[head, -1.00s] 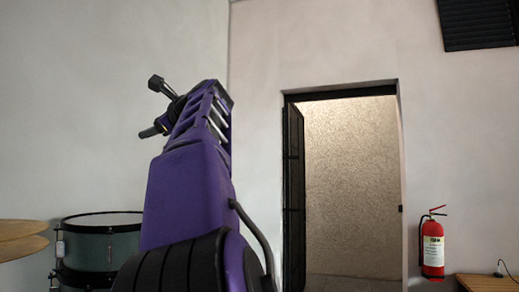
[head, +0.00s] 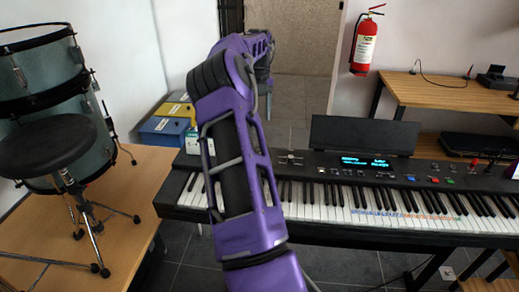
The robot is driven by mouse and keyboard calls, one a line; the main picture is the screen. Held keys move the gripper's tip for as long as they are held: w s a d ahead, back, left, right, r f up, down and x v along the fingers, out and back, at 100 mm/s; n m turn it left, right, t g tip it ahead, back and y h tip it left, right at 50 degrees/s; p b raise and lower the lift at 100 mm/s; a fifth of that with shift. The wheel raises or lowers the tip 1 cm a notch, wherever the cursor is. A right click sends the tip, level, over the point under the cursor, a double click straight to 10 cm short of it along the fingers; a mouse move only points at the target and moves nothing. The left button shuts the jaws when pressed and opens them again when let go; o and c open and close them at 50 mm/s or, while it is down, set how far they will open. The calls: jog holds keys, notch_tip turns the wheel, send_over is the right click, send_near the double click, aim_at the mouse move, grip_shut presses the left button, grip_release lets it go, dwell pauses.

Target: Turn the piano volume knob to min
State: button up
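The black electric piano (head: 360,185) stands across the middle and right of the head view, its keys facing me. Its top panel has a lit blue display (head: 366,161), several small controls left of it and coloured buttons on the right. The volume knob cannot be told apart from the other small controls at this size. My purple arm rises in front of the piano's left end and hides part of its keys and panel. My gripper (head: 268,98) is mostly hidden behind my own arm, over the far side of the piano's left part; its fingers cannot be made out.
A black stool (head: 45,145) and green drums (head: 60,97) stand on a wooden platform (head: 95,235) at left. Yellow and blue boxes (head: 162,131) lie behind the piano. A wooden desk (head: 440,92) is at right, a fire extinguisher (head: 364,45) on the wall.

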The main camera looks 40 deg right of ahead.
notch_tip(320, 180, down, 15)
jog(key=shift+f+b, duration=0.15)
jog(key=shift+b, duration=0.5)
jog(key=shift+w, duration=0.1)
grip_shut()
